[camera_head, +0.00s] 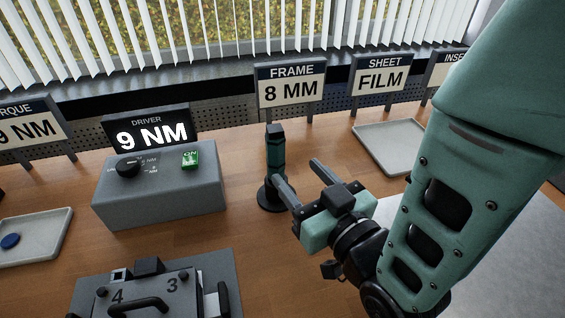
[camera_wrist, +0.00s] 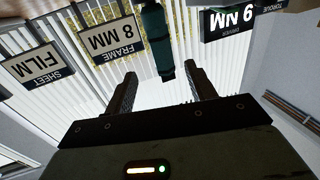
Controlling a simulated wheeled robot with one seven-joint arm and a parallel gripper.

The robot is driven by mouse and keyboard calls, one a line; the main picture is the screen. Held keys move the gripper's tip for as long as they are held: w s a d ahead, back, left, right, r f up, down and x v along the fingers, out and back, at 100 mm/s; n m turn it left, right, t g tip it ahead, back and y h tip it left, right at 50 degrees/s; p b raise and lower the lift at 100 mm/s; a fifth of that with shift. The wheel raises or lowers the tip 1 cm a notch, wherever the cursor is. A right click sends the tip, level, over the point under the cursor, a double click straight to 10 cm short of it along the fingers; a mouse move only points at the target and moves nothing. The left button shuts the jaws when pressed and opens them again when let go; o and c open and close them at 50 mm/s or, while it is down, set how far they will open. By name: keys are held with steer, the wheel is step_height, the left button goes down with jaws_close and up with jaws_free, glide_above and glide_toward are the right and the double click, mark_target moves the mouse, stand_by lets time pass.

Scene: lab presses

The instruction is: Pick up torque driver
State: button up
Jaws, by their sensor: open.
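The torque driver (camera_head: 275,152) is a dark teal and black tool standing upright in a round black stand (camera_head: 270,197) on the wooden bench. My gripper (camera_head: 294,170) is open, just right of and in front of the driver in the head view, with its left finger overlapping the stand. In the wrist view, where the scene looks upside down, the driver (camera_wrist: 155,40) hangs down from the top edge. Its end comes between and beyond the two spread fingertips (camera_wrist: 160,73). I cannot tell whether a finger touches it.
Left of the driver is a grey control box (camera_head: 160,198) with a 9 NM display (camera_head: 152,135) and a green ON switch (camera_head: 190,159). An 8 MM frame sign (camera_head: 291,88) stands behind. A grey tray (camera_head: 393,148) lies at right. A fixture (camera_head: 150,290) sits in front.

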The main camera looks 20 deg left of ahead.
mark_target(280, 154)
steer(key=p+x, duration=0.1)
steer(key=x, duration=0.3)
steer(key=shift+w+a+r, duration=0.1)
steer(key=shift+w+a, duration=0.1)
steer(key=p+x, duration=0.2)
steer(key=x, duration=0.3)
steer(key=shift+a+r, duration=0.1)
steer(key=shift+a, duration=0.1)
steer(key=shift+w+a, duration=0.25)
steer(key=shift+c, duration=0.3)
steer(key=c, duration=1)
steer(key=shift+c, duration=0.5)
